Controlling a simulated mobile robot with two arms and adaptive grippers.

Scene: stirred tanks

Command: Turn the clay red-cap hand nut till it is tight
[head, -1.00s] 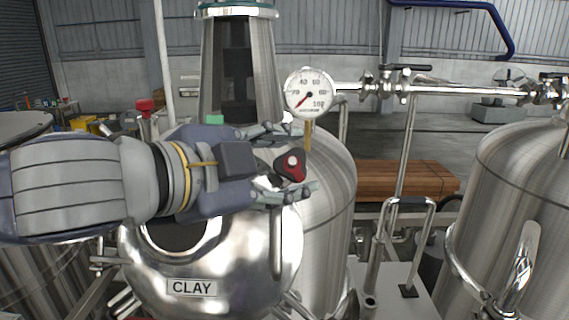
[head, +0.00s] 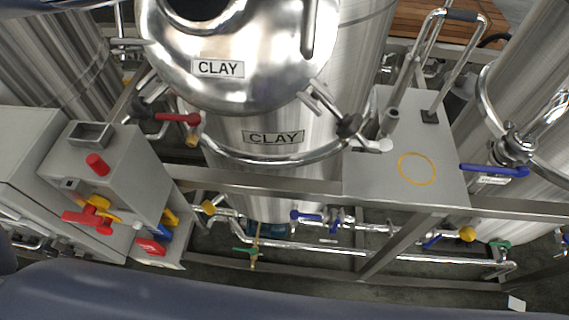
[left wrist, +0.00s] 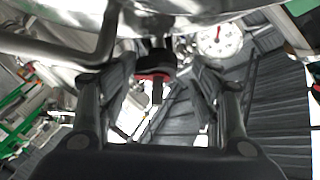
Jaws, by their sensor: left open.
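In the left wrist view a dark hand nut with a red part (left wrist: 154,76) hangs below shiny metal, with a short stem pointing toward the camera. The two fingers of my left gripper (left wrist: 160,98) are open, one on each side of the nut with a gap on both sides; I cannot tell how deep it sits between them. The head view now shows the lower clay tank (head: 240,75) with two CLAY labels; the hand nut and both grippers are outside it.
A grey box (head: 110,165) with red and yellow handles stands at left. A steel plate with a yellow ring (head: 417,168) is at right. Pipes with blue-handled valves (head: 305,216) run below the tank. A round gauge (left wrist: 220,38) shows near the right finger in the wrist view.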

